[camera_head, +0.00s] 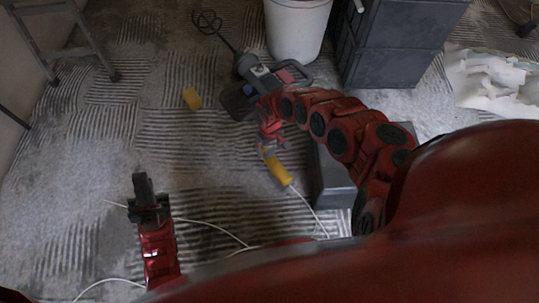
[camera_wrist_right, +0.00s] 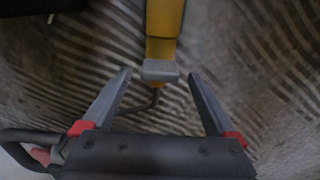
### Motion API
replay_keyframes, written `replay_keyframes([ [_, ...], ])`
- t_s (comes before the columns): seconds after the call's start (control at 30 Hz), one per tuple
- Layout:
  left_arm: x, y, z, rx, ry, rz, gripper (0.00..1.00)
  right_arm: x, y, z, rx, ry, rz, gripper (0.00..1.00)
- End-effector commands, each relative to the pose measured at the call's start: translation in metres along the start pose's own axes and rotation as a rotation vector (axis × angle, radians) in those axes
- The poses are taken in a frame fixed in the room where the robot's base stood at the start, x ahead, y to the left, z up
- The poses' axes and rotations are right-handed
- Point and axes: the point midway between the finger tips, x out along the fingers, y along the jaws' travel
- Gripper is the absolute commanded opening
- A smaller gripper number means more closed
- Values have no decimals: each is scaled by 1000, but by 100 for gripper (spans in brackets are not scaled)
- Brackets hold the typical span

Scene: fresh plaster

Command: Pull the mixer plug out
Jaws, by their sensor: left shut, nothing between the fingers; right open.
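The mixer (camera_head: 255,78) lies on the floor with its paddle pointing to the upper left. A yellow cable connector (camera_head: 279,172) lies on the floor below it, with a white cable running from its lower end. In the right wrist view the yellow connector (camera_wrist_right: 163,30) has a grey end piece (camera_wrist_right: 160,70) with a thin dark cable, probably the mixer plug. My right gripper (camera_head: 266,149) is open, its fingers on either side of the grey piece; contact is not visible. My left gripper (camera_head: 142,186) is shut and empty, over the floor at lower left.
A white bucket (camera_head: 297,32) and a dark grey crate stack (camera_head: 392,45) stand at the back. A grey box (camera_head: 333,180) is right of the connector. A ladder (camera_head: 60,40) stands upper left. White cable crosses the floor.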

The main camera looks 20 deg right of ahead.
Motion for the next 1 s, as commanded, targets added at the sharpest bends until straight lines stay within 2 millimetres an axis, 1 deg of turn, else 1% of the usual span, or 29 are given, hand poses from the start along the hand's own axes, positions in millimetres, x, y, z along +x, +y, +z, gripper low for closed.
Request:
replay_keyframes([
  [0.03, -3, 2, 0, -2, 19, 1, 0, 13, -1, 0, 0, 0, -2, 92],
  [0.2, 3, 2, -1, -5, 55, 2, 0, 25, 0, 0, 1, -1, -1, 92],
  [0.53, 5, 2, -1, -6, 61, 2, 0, 26, 0, 0, 1, 0, 0, 92],
  [0.67, 5, 2, -1, -6, 61, 2, 0, 26, 0, 0, 1, 0, 0, 69],
  [0.7, 5, 2, -1, -6, 61, 2, 0, 26, 0, 0, 1, 0, 0, 62],
  [0.77, 5, 2, -1, -6, 61, 2, 0, 26, 0, 0, 1, 0, 0, 51],
  [0.8, 5, 2, -1, -6, 61, 2, 0, 26, 0, 0, 1, 0, 0, 44],
  [0.87, 5, 2, -1, -6, 61, 2, 0, 26, 0, 0, 1, 0, 0, 33],
  [0.9, 5, 2, -1, -6, 61, 2, 0, 26, 0, 0, 1, 0, 0, 26],
  [0.97, 5, 2, -1, -6, 61, 2, 0, 26, 0, 0, 1, 0, 0, 15],
  [1.0, 5, 2, -1, -6, 61, 2, 0, 26, 0, 0, 1, 0, 0, 8],
])
